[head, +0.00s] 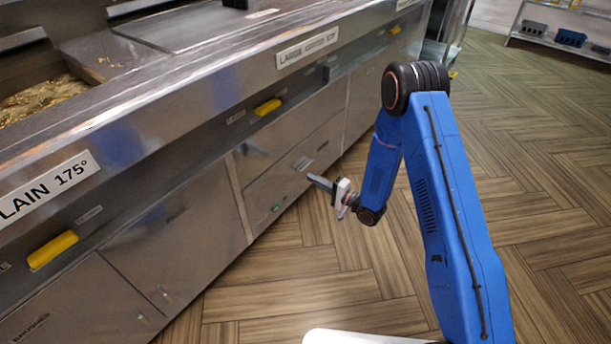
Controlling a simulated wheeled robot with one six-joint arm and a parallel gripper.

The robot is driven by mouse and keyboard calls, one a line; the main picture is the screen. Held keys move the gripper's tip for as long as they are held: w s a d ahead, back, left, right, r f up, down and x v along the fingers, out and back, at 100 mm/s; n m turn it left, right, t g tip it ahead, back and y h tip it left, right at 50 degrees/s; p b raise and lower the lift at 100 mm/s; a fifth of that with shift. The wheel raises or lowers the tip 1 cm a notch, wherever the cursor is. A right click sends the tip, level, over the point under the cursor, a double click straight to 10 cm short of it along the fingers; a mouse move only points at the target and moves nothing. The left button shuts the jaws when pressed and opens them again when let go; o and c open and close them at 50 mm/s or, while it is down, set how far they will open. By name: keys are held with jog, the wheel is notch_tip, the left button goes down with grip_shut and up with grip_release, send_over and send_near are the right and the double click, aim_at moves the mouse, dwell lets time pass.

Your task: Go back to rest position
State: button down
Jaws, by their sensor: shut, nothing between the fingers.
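My gripper (320,183) hangs at the end of my blue arm, low in front of the steel frying range (196,240). Its fingers point left toward the range's lower doors and look shut with nothing between them. Whether the fingertips touch the range cannot be told; they appear a little apart from it. The arm rises from the bottom right to a dark elbow and folds down to the gripper.
The range has yellow handles (52,249) and (268,107) along its front. A vat with golden contents (42,100) is at the left. Wooden floor (540,150) is clear to the right. A shelf with bins (571,37) stands at the back right.

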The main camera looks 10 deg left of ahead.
jog(key=w+d+r+n+t+h, duration=0.1)
jog(key=w+d+r+n+h, duration=0.15)
jog(key=d+r, duration=0.45)
jog(key=w+d+r+n+t+h, duration=0.1)
jog(key=w+d+r+h, duration=0.1)
jog(key=d+r+h, duration=0.35)
jog(key=s+d+r+h, duration=0.2)
jog(key=s+d+r, duration=0.1)
jog(key=d+r, duration=0.4)
jog(key=s+d+r+h, duration=0.3)
jog(key=d+r, duration=0.4)
jog(key=r, duration=0.1)
jog(key=s+d+r+g+h, duration=0.1)
jog(key=s+d+r, duration=0.35)
jog(key=s, duration=0.45)
jog(key=s+d+r+g+h, duration=0.25)
jog(key=s+d, duration=0.25)
jog(key=s, duration=0.3)
jog(key=s+r+n+g, duration=0.1)
jog(key=s+n+g, duration=0.1)
jog(key=s, duration=2.1)
jog(key=shift+s+d+r+g+y, duration=0.25)
jog(key=shift+s+d+g+y, duration=0.1)
jog(key=shift+d+y, duration=0.1)
